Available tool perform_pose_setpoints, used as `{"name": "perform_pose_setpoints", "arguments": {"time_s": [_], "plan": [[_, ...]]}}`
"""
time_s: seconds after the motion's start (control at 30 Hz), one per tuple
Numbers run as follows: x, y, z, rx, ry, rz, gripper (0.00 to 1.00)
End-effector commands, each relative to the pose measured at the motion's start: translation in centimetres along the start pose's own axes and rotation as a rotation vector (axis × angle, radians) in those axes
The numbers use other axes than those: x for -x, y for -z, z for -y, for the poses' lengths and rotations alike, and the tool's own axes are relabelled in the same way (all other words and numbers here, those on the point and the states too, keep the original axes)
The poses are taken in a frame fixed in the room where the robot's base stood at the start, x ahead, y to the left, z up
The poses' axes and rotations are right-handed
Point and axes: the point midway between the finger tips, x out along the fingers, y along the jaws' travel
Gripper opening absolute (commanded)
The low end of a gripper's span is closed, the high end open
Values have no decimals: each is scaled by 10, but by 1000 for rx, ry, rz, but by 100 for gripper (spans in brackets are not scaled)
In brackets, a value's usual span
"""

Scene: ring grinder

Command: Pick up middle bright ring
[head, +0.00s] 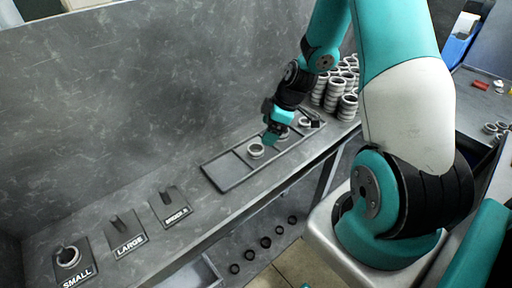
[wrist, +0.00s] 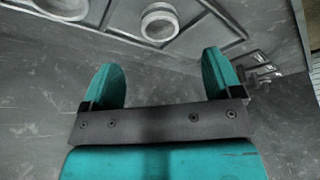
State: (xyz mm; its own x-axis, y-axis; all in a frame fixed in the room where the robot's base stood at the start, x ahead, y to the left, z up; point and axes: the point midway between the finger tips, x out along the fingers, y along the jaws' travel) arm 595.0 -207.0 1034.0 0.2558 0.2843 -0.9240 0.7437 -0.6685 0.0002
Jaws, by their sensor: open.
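My gripper (head: 272,138) is above the long tray (head: 228,175) on the bench. Its two teal fingers (wrist: 162,78) are apart, with nothing between them in the wrist view. One bright ring (head: 256,151) lies in a tray compartment left of the gripper. Another ring (head: 283,133) is partly hidden behind the gripper, and a third (head: 304,122) lies further right. In the wrist view a bright ring (wrist: 160,22) lies beyond the gap between the fingertips, and a larger-looking ring (wrist: 62,8) is cut off at the top left. I cannot tell which is the middle one.
Stacks of rings (head: 347,104) stand at the bench's far end. Labelled holders SMALL (head: 72,262), LARGE (head: 125,232) and one that seems to read MIDDLE (head: 170,207) are at the near left; SMALL bears a ring. A grey wall (head: 150,90) runs behind the bench.

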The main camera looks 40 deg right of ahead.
Motion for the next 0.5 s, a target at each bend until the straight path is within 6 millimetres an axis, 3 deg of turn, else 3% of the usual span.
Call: {"name": "perform_pose_setpoints", "arguments": {"time_s": [0.2, 0.5], "plan": [[-29, 1, 1, 0, 3, 0, 85], [-49, 3, 1, 0, 5, 1, 85]]}}
